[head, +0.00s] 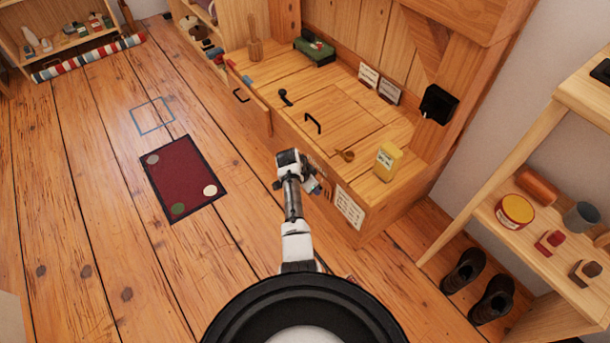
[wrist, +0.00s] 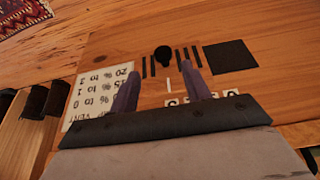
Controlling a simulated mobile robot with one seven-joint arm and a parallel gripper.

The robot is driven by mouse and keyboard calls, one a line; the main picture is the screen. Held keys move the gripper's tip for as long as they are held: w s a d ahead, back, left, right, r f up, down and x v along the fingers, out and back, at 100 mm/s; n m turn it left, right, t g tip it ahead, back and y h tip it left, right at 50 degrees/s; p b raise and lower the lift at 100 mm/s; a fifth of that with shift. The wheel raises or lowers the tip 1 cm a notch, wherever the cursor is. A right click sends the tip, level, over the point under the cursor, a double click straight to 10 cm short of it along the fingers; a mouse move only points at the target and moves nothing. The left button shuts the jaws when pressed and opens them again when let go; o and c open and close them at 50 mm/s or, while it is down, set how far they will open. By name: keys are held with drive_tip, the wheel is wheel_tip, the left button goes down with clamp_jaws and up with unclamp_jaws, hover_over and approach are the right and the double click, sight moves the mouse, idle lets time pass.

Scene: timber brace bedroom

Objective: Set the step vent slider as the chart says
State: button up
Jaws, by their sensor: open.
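The vent slider's round black knob (wrist: 162,53) shows in the wrist view, with dark vent slots on both sides of it. A short white line sits below the knob, above a partly covered number strip (wrist: 174,101). The white chart (wrist: 100,88) is at the left, upside down; I make out "VENT" and number ranges, but part is hidden behind a finger. In the head view a white printed card (head: 349,206) is on the step's front face. My gripper (wrist: 160,74) is open, its two purple fingers apart, the knob just beyond and between their tips. I cannot tell any contact.
A dark square (wrist: 231,56) is right of the slots. On the step's top (head: 345,130) are black handles, a wooden spoon (head: 345,155) and a yellow box (head: 388,161). A shelf (head: 470,210) with boots beneath stands at right. Floor at left is open around a red mat (head: 183,178).

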drive_tip(key=p+v, duration=0.1)
drive_tip(key=v, duration=0.6)
drive_tip(key=shift+r, duration=0.3)
drive_tip(key=shift+s+a, duration=0.1)
drive_tip(key=shift+a, duration=0.05)
